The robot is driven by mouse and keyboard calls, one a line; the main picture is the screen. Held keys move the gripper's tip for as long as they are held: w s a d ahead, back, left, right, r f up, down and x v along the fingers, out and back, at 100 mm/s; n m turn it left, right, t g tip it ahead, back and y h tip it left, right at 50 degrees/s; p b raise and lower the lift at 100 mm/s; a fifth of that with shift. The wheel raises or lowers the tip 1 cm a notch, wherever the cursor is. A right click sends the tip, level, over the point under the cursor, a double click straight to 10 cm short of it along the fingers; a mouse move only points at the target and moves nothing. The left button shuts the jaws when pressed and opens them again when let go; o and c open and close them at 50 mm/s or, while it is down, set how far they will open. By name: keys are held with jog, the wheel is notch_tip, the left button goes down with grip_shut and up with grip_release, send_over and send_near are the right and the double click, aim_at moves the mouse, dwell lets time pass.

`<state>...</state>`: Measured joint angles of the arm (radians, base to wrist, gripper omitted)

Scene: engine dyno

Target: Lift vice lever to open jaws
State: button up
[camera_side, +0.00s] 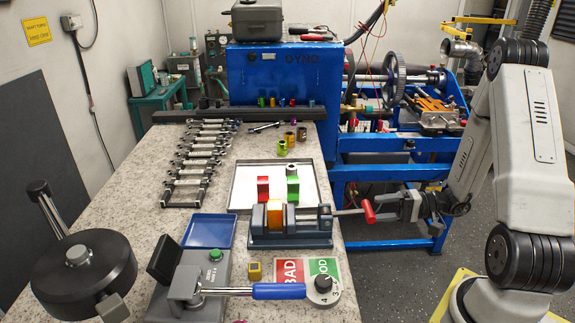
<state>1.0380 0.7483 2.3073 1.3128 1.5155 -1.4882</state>
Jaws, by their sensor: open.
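The grey vice (290,238) stands near the right edge of the worktop, with an orange block (274,215) between its jaws. Its lever (370,211) has a red grip and sticks out to the right, past the worktop edge. My gripper (388,206) is open, pointing left, with its fingertips close around or beside the red grip. I cannot tell whether they touch it.
Behind the vice is a white tray (240,177) with a red block (263,189) and a green block (293,189). In front, a blue-handled lever (278,291) and a dial (321,288) stand close. The blue dyno frame (385,240) is behind my gripper.

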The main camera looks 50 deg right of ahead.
aim_at(366, 210)
jog(key=shift+x, duration=3.3)
jog(key=shift+f, duration=0.1)
grip_shut()
